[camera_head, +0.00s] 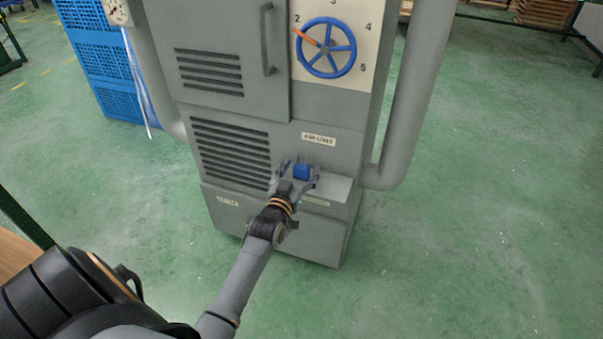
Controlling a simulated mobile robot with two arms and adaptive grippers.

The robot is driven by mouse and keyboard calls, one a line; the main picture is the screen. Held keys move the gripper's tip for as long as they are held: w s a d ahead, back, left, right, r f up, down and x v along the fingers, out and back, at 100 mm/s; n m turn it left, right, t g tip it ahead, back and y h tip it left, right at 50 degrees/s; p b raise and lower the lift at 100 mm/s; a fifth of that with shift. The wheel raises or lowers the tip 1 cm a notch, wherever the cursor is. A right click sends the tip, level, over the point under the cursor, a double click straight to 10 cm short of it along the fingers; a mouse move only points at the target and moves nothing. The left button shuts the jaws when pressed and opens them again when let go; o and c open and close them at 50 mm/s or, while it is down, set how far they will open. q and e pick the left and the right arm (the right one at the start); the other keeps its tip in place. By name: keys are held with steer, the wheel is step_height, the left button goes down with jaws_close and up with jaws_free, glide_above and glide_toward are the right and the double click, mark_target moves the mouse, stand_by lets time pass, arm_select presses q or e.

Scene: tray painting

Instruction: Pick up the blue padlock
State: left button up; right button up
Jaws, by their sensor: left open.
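The blue padlock (302,172) is at the front of the grey cabinet, just above a pale ledge (336,187). Whether it rests on the ledge or hangs cannot be told. My left gripper (299,176) reaches up to it from below, with its fingers apart on either side of the padlock. Whether the fingers touch it cannot be told. Part of the padlock's lower side is hidden by the gripper. My right gripper does not show.
The grey cabinet (235,110) has vents, a door handle (268,40) and a blue handwheel (326,48) with numbers. Grey pipes (408,110) run down both sides. Blue crates (97,60) stand at the left. Green floor on the right is clear.

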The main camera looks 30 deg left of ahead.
arm_select(q)
steer(key=shift+w, duration=0.2)
steer(key=c, duration=1.3)
steer(key=shift+c, duration=0.3)
steer(key=shift+r, duration=0.15)
